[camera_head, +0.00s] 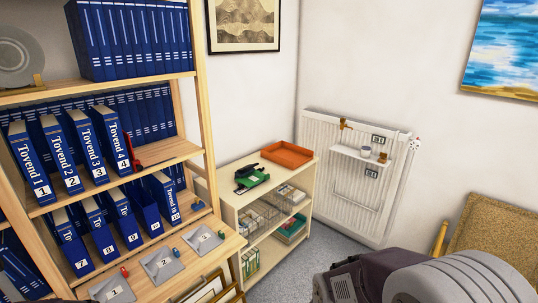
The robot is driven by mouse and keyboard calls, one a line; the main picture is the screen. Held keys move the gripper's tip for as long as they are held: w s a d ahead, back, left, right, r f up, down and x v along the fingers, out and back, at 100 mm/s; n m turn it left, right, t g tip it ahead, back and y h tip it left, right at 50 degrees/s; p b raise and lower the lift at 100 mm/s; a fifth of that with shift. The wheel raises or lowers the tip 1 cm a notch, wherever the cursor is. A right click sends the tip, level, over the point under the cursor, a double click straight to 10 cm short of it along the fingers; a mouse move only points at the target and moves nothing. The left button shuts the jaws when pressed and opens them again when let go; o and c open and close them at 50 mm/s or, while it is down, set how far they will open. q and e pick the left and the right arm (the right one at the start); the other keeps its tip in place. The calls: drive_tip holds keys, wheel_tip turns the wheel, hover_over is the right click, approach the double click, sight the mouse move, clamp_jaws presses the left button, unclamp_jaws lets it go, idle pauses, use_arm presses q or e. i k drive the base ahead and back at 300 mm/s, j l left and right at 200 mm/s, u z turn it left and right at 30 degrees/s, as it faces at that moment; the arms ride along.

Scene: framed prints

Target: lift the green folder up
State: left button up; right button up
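A flat green item (254,181), possibly the green folder, lies on top of the low wooden cabinet (233,200) in the middle of the view. A black object (245,171) lies against it and partly covers it. Several green upright spines (250,264) stand in the cabinet's bottom left compartment. A green box-like item (291,229) sits on a shelf at the right. I cannot tell which green thing is the folder. Neither of my grippers shows in this view.
An orange tray (287,154) sits on the cabinet's back right. A tall shelf with blue binders (85,152) stands at left. A white radiator (345,181) is on the wall to the right. Some grey floor (309,250) shows clear.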

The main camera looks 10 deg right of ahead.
sight(252, 178)
drive_tip(key=i+l+z, duration=0.2)
drive_tip(key=i+z, duration=0.2)
drive_tip(key=i, duration=0.2)
drive_tip(key=i+z, duration=0.4)
drive_tip(key=i, duration=0.2)
drive_tip(key=i+l+u, duration=0.15)
drive_tip(key=i+u, duration=0.2)
drive_tip(key=u, duration=0.15)
drive_tip(key=i+l+u, duration=0.3)
drive_tip(key=u, duration=0.15)
drive_tip(key=i+l+u, duration=0.3)
drive_tip(key=u, duration=0.2)
drive_tip(key=i+l+u, duration=0.2)
drive_tip(key=l+u, duration=0.25)
drive_tip(key=l, duration=0.15)
drive_tip(key=i+l+u, duration=0.15)
drive_tip(key=l+u, duration=0.15)
drive_tip(key=l, duration=0.15)
drive_tip(key=i+l+u, duration=0.1)
drive_tip(key=l+u, duration=0.25)
drive_tip(key=l, duration=0.15)
